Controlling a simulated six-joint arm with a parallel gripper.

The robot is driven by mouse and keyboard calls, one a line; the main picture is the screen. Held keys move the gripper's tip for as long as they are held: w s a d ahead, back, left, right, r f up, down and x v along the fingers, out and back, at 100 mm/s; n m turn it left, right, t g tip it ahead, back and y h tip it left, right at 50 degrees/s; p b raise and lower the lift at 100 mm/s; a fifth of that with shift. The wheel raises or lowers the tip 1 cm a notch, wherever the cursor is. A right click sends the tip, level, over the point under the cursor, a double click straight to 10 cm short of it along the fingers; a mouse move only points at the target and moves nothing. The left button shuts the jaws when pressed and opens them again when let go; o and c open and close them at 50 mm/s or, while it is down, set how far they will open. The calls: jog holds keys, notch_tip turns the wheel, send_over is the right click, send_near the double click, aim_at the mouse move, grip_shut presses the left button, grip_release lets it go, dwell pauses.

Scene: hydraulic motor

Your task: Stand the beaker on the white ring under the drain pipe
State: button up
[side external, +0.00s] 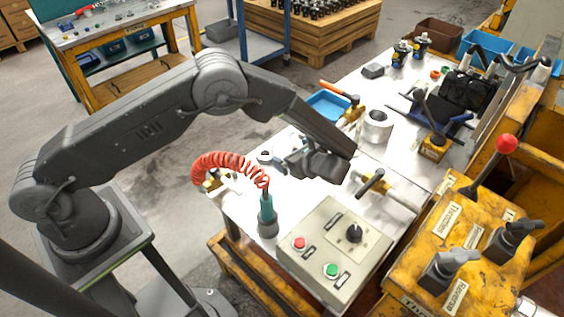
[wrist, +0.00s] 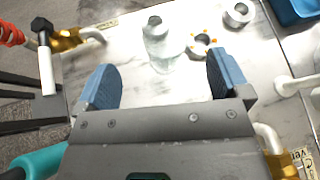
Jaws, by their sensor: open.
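The clear glass beaker (wrist: 158,50) stands on the white bench top in the wrist view, ahead of my gripper and between the lines of its jaws. My gripper (wrist: 164,80) is open, with two blue pads spread apart and nothing held between them. In the side external view my gripper (side external: 322,165) hangs low over the bench and hides part of it. I cannot clearly make out the beaker there. A round piece with a dark centre and orange marks (wrist: 193,47) lies right of the beaker. I cannot tell which parts are the white ring and drain pipe.
A metal cylinder (side external: 377,126) and a blue tray (side external: 328,105) stand farther back. A teal handle (side external: 267,208) with a red coiled hose (side external: 222,160) and a control box (side external: 333,253) are at the front. A brass fitting (wrist: 68,41) is at left in the wrist view.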

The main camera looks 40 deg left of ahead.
jog(key=f, duration=0.1)
jog(key=f+m, duration=0.1)
jog(key=f, duration=0.1)
jog(key=d+f+m+t+y, duration=0.1)
jog(key=f, duration=0.1)
jog(key=shift+w+f, duration=0.1)
jog(key=shift+f, duration=0.05)
jog(key=shift+f+x, duration=0.2)
jog(key=shift+x, duration=3.6)
jog(key=c, duration=1.1)
jog(key=shift+o, duration=0.2)
